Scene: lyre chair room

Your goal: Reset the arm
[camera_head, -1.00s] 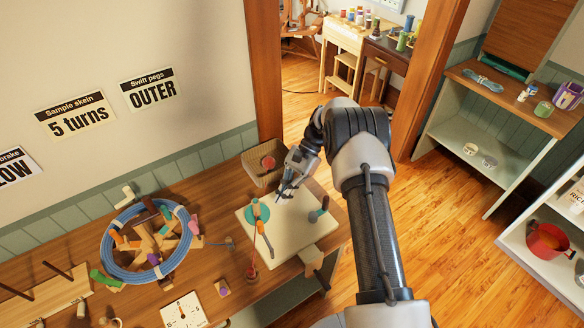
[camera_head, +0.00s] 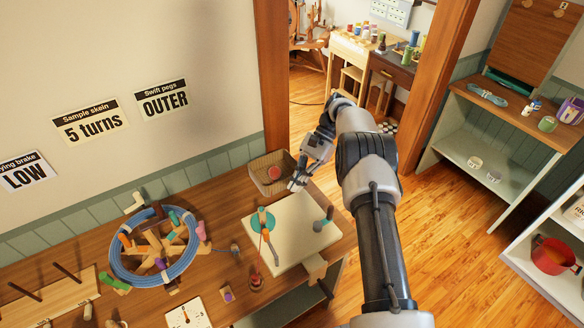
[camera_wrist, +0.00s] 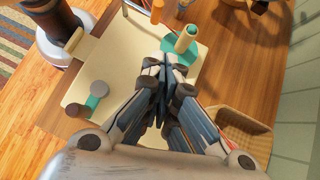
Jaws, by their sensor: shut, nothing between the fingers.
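My gripper (camera_head: 296,184) is shut and empty. In the head view it hangs over the back edge of the cream board (camera_head: 290,240), beside the wicker basket (camera_head: 262,182). In the wrist view the closed fingers (camera_wrist: 165,68) point toward the teal disc (camera_wrist: 180,58) with its upright peg. My arm (camera_head: 372,200) reaches from the lower right toward the table. Whether the fingertips touch the board cannot be told.
A swift with a blue skein (camera_head: 122,272) stands on the wooden table at left. A shelf unit (camera_head: 500,150) is at right. Open wooden floor (camera_head: 450,220) lies between.

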